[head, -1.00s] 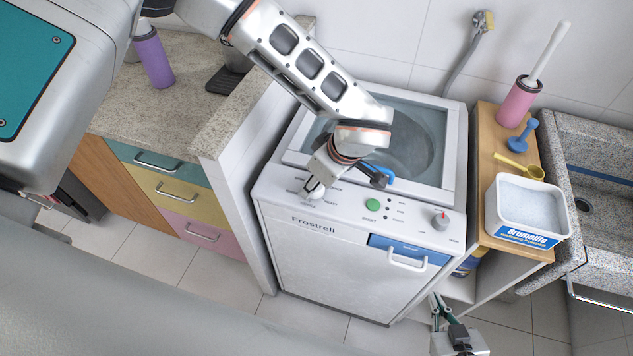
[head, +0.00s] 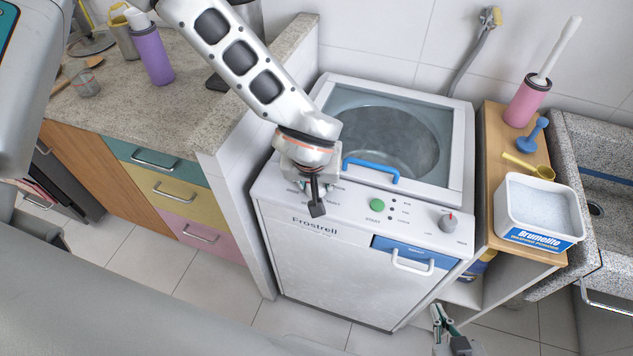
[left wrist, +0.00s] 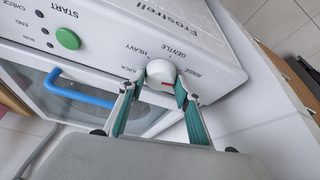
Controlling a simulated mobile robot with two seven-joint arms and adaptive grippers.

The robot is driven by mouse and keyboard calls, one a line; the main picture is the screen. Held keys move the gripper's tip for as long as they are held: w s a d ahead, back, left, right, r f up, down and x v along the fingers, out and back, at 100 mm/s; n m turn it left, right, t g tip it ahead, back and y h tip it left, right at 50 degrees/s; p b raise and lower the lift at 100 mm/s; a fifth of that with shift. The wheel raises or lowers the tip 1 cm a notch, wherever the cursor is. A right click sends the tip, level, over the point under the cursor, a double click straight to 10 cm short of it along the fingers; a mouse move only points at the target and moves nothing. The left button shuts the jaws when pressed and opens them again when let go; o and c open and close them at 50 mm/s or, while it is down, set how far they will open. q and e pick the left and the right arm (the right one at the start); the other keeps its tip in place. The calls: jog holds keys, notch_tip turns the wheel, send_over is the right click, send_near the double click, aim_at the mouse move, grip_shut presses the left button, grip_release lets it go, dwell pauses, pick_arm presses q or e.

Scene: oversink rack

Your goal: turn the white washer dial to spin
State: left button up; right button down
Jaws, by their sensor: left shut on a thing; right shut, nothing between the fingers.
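The white dial (left wrist: 160,72) sits on the washer's front panel (head: 345,222), between the two fingertips of my left gripper (left wrist: 157,86) in the left wrist view. The left gripper is shut on it. A red line shows on the dial, beside the right finger; its exact setting is unclear. Quick, heavy, gentle and rinse labels show around the dial; I see no spin label. In the head view the left gripper (head: 316,204) hides the dial at the panel's left end. My right gripper (head: 450,335) is shut and empty, low in front of the washer.
A green start button (head: 377,205) and a grey knob (head: 448,222) with a red mark are further right on the panel. A blue lid handle (head: 371,168) is just behind. A washing powder tub (head: 538,212) stands on the wooden shelf at right.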

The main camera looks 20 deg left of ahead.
pick_arm(q)
jog(key=shift+s+a+f+m+h, duration=0.15)
jog(key=shift+m+h, duration=0.25)
jog(key=shift+m, duration=0.6)
jog(key=m+h, duration=0.1)
jog(key=m, duration=0.1)
jog(key=shift+m, duration=0.3)
jog(key=shift+a+m+g+h+p, duration=0.1)
jog(key=shift+m+g+h+p, duration=0.5)
jog(key=shift+m, duration=1.3)
jog(key=shift+p, duration=0.35)
jog(key=o, duration=1.1)
